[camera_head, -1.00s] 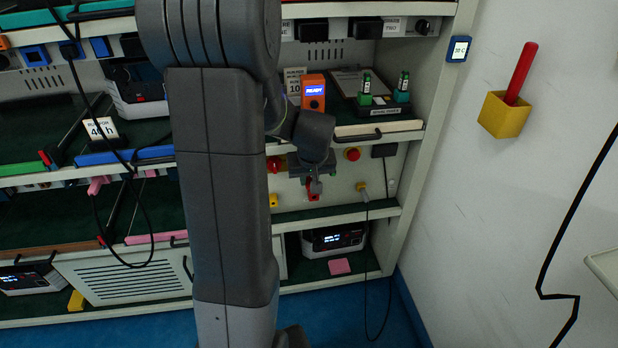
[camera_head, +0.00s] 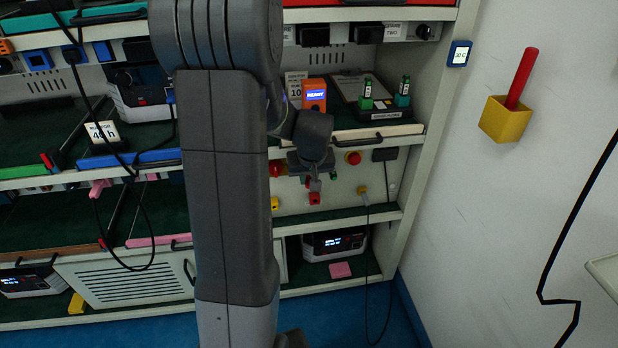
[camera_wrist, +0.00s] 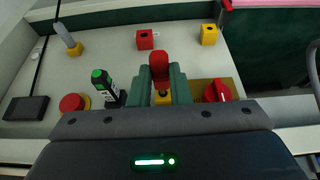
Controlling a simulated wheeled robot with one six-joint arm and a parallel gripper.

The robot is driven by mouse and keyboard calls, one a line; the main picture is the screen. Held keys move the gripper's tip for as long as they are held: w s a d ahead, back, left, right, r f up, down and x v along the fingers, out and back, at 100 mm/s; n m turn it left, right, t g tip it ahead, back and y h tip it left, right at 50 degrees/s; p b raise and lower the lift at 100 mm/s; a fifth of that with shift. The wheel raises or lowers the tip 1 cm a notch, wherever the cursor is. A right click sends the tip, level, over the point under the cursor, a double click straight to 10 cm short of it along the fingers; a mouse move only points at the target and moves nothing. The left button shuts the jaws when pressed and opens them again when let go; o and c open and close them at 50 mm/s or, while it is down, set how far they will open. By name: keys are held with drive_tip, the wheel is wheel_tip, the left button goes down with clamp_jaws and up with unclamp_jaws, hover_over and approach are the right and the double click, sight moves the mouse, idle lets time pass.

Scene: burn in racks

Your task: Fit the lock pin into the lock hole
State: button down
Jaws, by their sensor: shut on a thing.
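The lock pin (camera_wrist: 159,65) shows as a red, rounded piece between the dark green fingers of my gripper (camera_wrist: 160,84) in the wrist view. The gripper is shut on it. A bit of yellow shows between the fingers below it. A red block with a dark hole (camera_wrist: 145,39) is on the pale panel ahead of the pin, apart from it. A yellow block with a dark hole (camera_wrist: 208,34) is to its right. No label tells which is the lock hole. In the head view, my gripper (camera_head: 314,182) is just above the red block (camera_head: 314,198).
A red push button (camera_wrist: 72,103), a black-and-green piece (camera_wrist: 104,86) and a red rotary switch (camera_wrist: 217,90) flank the gripper. A grey plug (camera_wrist: 65,36) sits in a yellow socket. A shelf with an orange READY box (camera_head: 314,94) is above the gripper.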

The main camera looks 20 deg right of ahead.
drive_tip(key=shift+w+d, duration=0.2)
drive_tip(key=shift+w, duration=0.65)
drive_tip(key=c, duration=1.3)
unclamp_jaws()
